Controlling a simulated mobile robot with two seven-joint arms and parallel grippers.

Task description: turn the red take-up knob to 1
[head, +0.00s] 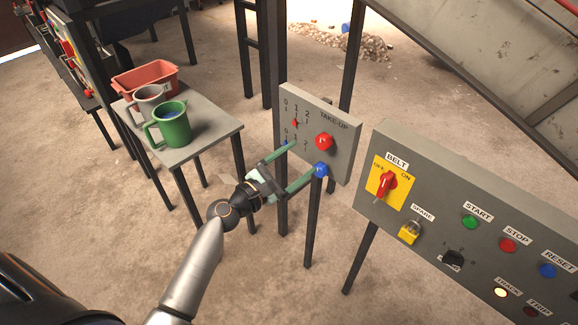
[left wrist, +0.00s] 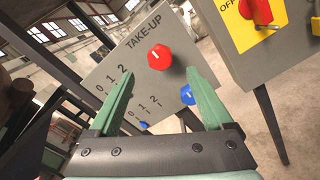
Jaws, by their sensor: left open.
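The red take-up knob (head: 324,142) is on the grey TAKE-UP panel (head: 344,160), right of a scale marked 0, 1, 2. In the left wrist view the red knob (left wrist: 160,57) shows a short white mark on its face. A small red mark (head: 296,123) shows on the upper scale near the 1. My left gripper (head: 301,162) is open, its green fingers pointing at the panel, low and left of the knob in the head view. In the left wrist view the knob lies between and just beyond the fingertips (left wrist: 161,73); I see no contact. My right gripper is out of view.
A blue knob (head: 321,170) sits below the red one, close to a finger. The BELT control panel (head: 440,180) stands close on the right. A table (head: 215,127) with a green mug (head: 174,128), a grey mug and a red bin stands left.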

